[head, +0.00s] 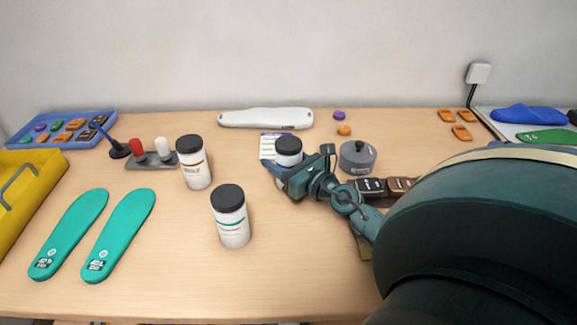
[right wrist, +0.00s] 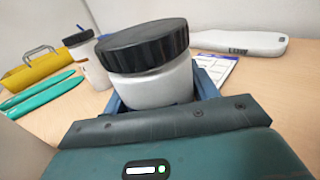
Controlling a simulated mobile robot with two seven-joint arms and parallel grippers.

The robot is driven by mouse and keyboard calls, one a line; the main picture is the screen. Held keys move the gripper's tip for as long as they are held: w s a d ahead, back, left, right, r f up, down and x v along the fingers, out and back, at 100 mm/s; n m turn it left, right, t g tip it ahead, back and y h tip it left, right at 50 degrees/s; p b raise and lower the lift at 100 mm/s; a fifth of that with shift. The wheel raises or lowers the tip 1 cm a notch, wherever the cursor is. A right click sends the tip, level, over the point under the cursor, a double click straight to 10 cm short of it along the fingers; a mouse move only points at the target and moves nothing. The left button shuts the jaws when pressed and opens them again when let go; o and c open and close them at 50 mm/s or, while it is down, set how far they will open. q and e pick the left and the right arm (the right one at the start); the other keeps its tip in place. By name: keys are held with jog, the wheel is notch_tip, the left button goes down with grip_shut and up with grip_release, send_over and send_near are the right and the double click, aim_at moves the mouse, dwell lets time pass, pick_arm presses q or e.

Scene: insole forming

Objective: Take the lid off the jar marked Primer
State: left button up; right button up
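A white jar with a black lid (head: 288,146) stands at the middle of the table, its lid on. My right gripper (head: 290,178) is around its body, below the lid. In the right wrist view the jar (right wrist: 155,85) fills the space between the blue fingers, which look closed on its sides. Its label is hidden. A second lidded jar (head: 197,174) with a brownish label stands to the left. A third lidded jar (head: 232,227) with a green-striped label stands nearer the front. I cannot read which is marked Primer. My left gripper is not in view.
A grey round container (head: 357,158) stands just right of my right gripper. A printed card (head: 268,148) lies behind the held jar. Teal insoles (head: 120,235) lie front left, beside a yellow bin (head: 30,195). The front middle of the table is clear.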

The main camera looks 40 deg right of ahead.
aim_at(282, 138)
jog(key=c, duration=0.8)
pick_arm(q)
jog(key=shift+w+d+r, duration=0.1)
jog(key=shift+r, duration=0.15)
pick_arm(e)
jog(key=shift+o, duration=0.2)
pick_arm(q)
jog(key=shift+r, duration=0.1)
pick_arm(e)
jog(key=shift+r, duration=0.15)
